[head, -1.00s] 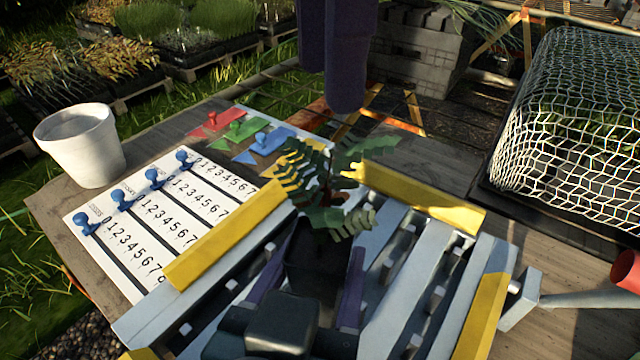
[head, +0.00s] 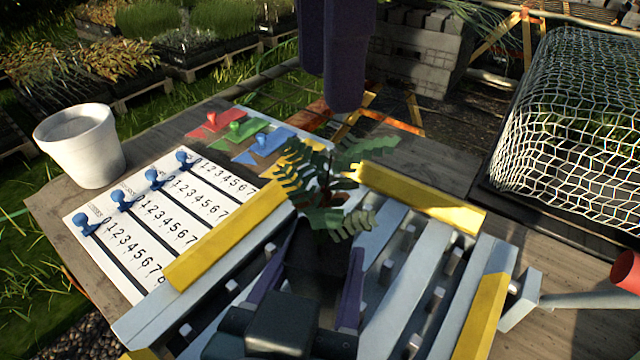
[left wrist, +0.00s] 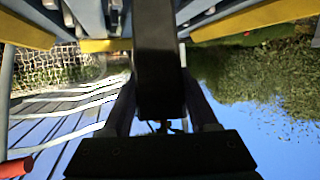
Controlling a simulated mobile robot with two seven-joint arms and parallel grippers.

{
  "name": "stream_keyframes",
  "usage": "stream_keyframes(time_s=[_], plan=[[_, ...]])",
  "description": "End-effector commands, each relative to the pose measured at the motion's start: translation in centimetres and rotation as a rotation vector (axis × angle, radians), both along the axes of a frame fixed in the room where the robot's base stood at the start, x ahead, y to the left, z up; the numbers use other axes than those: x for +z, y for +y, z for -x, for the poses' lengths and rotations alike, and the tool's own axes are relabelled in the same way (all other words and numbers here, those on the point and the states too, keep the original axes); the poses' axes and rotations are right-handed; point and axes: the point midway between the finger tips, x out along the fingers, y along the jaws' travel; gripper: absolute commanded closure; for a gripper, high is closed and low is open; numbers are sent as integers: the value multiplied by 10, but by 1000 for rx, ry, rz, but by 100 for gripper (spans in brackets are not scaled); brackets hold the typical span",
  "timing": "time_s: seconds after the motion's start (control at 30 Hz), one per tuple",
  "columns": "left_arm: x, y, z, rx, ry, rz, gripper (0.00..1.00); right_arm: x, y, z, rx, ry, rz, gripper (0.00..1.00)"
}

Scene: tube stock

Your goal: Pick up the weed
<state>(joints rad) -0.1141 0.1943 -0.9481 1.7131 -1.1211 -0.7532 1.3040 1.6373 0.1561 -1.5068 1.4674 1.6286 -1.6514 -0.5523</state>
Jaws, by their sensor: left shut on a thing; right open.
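A green leafy plant (head: 322,190) with a small reddish middle stands in a square black pot (head: 316,262) over the grey slatted rack in the head view. My left gripper (head: 318,272) is shut on the pot, one purple finger on each side. In the left wrist view the pot (left wrist: 160,65) is a dark block between the fingers and hides much of what lies beyond. I cannot make out a separate weed among the leaves. My right gripper (head: 345,100) hangs open and empty at the top middle, above and behind the plant.
The slatted rack (head: 385,290) has yellow corner guards (head: 420,200). A numbered white board (head: 110,255) with blue pegs lies to its left, near coloured markers (head: 236,132) and a white bucket (head: 82,150). A net-covered tray (head: 565,110) stands at the right.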

Motion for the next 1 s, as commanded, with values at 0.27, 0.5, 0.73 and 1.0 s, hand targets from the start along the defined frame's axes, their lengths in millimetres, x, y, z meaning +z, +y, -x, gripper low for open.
stream_keyframes(time_s=[0.27,0.5,0.73,1.0], plan=[[0,0,0,0,0,0,100,4,4,4,-281,4,-2,60],[0,0,0,0,0,0,100,-1,2,4,-522,3,2,60],[0,0,0,0,0,0,100,-42,1,4,-535,3,2,60],[0,0,0,0,0,0,100,-68,1,2,-533,1,2,60]])
